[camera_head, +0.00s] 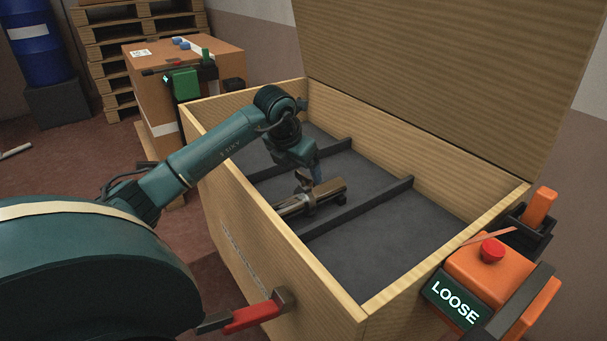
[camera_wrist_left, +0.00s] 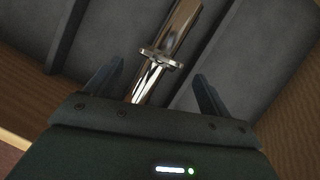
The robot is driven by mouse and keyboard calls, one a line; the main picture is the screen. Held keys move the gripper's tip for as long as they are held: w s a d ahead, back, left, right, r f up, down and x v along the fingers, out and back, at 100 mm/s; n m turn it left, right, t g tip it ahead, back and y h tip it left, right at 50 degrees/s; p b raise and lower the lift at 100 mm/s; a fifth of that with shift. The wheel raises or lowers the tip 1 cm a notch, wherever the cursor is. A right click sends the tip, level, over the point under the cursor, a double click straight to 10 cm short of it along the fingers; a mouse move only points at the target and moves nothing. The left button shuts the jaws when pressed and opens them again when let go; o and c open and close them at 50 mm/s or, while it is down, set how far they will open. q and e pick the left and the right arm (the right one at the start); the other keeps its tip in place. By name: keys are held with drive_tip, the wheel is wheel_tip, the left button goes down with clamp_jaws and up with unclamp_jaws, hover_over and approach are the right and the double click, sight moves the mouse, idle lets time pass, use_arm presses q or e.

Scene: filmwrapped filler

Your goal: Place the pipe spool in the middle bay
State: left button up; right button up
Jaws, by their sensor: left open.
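The pipe spool (camera_head: 311,197), a shiny metal pipe with a flange, lies in the middle bay of the wooden crate (camera_head: 232,181), between the two dark dividers. It runs roughly along the bay, close to the nearer divider (camera_head: 375,202). The wrist view shows the spool (camera_wrist_left: 165,58) between the dividers. My left gripper (camera_head: 311,180) is over the spool, with its fingers open and apart on either side of it in the wrist view. Whether the fingers touch it is unclear. The spool's near end is partly hidden by the gripper in the wrist view. My right gripper is not in view.
The crate's lid (camera_head: 450,80) stands raised at the back. An orange device (camera_head: 490,270) with a red button and a "LOOSE" display sits at the right corner. A red-handled clamp (camera_head: 255,314) is on the near wall. The right bay (camera_head: 400,245) is empty.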

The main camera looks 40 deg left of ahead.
use_arm(q)
drive_tip(key=shift+v, duration=1.75)
